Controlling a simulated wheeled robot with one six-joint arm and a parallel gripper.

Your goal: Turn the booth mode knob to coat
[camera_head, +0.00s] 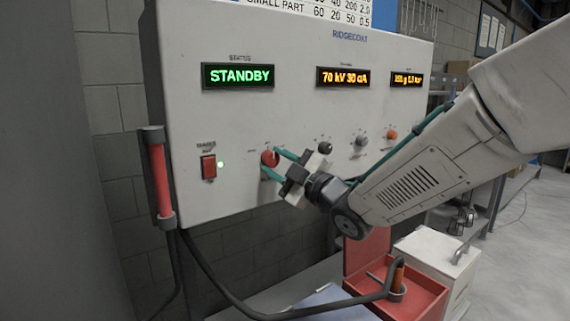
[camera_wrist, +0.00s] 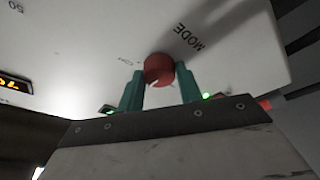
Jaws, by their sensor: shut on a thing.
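The booth mode knob (camera_head: 270,158) is a red round knob on the lower front of the white control panel. In the wrist view the knob (camera_wrist: 158,70) sits beside the printed word MODE. My gripper (camera_head: 271,163) has its two green fingers on either side of the knob, shut on it. The fingers also show in the wrist view (camera_wrist: 160,82), one on each side of the knob. The knob's pointer direction and most of its position labels are too small or hidden to read. The status display (camera_head: 238,76) reads STANDBY in green.
A red rocker switch (camera_head: 208,167) with a lit green lamp is left of the knob. Black (camera_head: 325,148), grey (camera_head: 361,142) and orange (camera_head: 391,134) knobs are to the right. A red handle (camera_head: 160,180) is on the panel's left edge. A red box (camera_head: 425,293) sits below.

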